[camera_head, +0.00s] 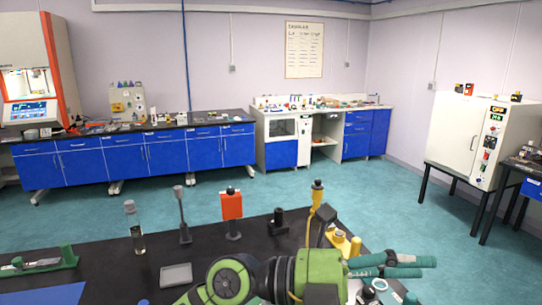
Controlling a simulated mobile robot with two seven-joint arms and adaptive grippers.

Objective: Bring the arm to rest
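A green and black arm of mine (318,268) crosses the bottom middle of the head view, over the near edge of the dark table (110,268). Its round green joint (230,280) is at the left and its green link at the right. I cannot tell which of my arms it is. I see no fingertips of either gripper. The arm hides part of the table's front.
On the table stand a clear tube (135,228), a grey tool (182,215), an orange block on a stand (232,206) and a yellow-topped post (317,195). A grey tray (176,275) lies left. Open floor (300,190) lies beyond.

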